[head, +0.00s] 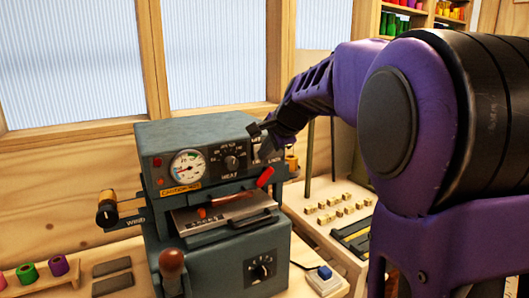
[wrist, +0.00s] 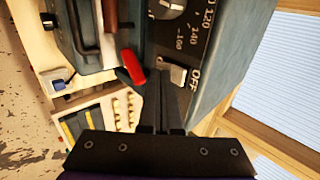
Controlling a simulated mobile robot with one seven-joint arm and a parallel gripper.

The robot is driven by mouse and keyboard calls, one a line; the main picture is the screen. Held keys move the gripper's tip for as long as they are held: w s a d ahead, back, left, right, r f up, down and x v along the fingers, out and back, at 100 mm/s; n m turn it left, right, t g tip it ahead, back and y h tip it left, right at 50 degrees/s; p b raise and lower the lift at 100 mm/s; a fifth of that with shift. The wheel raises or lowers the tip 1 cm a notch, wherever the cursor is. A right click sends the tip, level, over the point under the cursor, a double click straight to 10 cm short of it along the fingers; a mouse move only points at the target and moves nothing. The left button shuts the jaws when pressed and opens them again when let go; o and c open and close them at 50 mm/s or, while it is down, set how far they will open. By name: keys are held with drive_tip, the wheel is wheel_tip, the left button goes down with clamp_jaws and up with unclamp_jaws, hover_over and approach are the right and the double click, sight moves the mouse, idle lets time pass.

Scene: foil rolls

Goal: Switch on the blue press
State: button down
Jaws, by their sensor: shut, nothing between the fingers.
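The blue-grey press (head: 215,130) stands on the bench in the head view, with a round gauge (head: 187,167), a heat dial (head: 231,163) and a front opening. In the wrist view, a small light rocker switch (wrist: 178,76) sits on its dark panel beside the word OFF. The ON side is hidden. My gripper (wrist: 161,74) is shut and empty, its fingertips right beside the switch; I cannot tell whether they touch it. In the head view my gripper (head: 263,137) is at the press's upper right front and covers part of the panel.
A red-tipped lever (head: 264,177) sticks out just below my gripper; it also shows in the wrist view (wrist: 132,66). A tray of small brass blocks (head: 335,210) lies to the right. Colored rolls (head: 42,269) are at left.

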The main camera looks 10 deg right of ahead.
drive_tip(key=t+b, duration=0.1)
drive_tip(key=b, duration=0.2)
drive_tip(key=shift+w+f, duration=0.15)
drive_tip(key=shift+f, duration=0.05)
